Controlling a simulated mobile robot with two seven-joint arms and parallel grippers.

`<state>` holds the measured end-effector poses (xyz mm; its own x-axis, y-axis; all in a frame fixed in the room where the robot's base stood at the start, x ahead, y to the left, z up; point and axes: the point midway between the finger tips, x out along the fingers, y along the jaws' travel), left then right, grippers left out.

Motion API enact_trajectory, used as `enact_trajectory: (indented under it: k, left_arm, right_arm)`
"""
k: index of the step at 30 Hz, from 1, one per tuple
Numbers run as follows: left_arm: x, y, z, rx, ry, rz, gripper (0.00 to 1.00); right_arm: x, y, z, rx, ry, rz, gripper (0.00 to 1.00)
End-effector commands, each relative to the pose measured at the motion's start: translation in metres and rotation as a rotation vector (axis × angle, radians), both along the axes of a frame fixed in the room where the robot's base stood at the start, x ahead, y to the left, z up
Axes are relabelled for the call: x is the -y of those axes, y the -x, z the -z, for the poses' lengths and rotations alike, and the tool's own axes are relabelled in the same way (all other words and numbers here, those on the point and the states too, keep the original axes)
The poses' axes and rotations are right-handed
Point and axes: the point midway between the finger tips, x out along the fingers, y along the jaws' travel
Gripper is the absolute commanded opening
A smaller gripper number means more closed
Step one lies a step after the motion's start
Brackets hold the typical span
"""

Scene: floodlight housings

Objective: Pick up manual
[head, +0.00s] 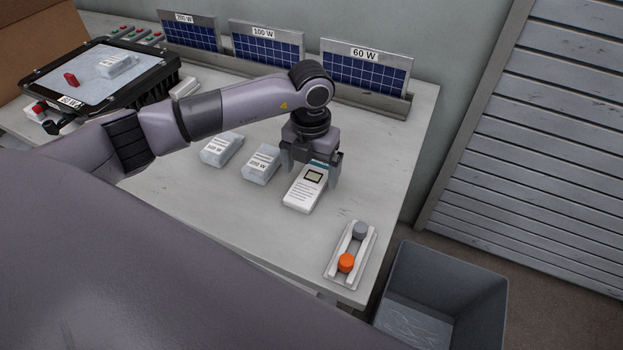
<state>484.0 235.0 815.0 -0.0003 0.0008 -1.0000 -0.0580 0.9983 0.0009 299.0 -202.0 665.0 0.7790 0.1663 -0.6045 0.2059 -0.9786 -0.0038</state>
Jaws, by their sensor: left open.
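The manual (301,197) looks like a small white booklet with a teal top band, a dark framed square and lines of print. It lies on the light grey table (225,268) right of the middle of the head view. My left gripper (309,178) points down over its far end, with one finger on each side. The jaws are open, and I cannot tell whether either finger touches it. The gripper hides part of the manual's far end. My right gripper is not in view.
Two wrapped packets (262,163) (221,149) lie left of the manual. A tray (336,272) with a grey and an orange knob sits near the table's front right. A grey bin (458,290) stands beyond the right edge. Solar panels (364,73) line the back.

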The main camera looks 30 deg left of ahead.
Motion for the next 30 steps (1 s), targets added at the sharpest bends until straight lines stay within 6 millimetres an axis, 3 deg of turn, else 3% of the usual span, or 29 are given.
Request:
enact_trajectory:
  k: [5,12,13,14,18,30]
  left_arm:
    - [0.0,0.0,0.02,-0.001,0.0,0.001,0.94]
    - [0.0,0.0,0.023,0.001,0.0,0.001,0.94]
    - [0.0,0.0,0.023,0.001,0.0,0.001,0.9]
    - [0.0,0.0,0.023,0.001,0.0,0.001,0.81]
    - [0.0,0.0,0.022,0.001,0.001,0.001,0.35]
    - [0.0,0.0,0.018,0.002,0.001,0.001,0.33]
  right_arm:
    - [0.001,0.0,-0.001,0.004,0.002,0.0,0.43]
    - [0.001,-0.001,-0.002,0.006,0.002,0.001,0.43]
    - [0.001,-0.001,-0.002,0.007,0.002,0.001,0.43]
    - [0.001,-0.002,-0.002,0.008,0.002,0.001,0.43]
    - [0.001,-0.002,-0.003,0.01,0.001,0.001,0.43]
    - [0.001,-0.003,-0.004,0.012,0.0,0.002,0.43]
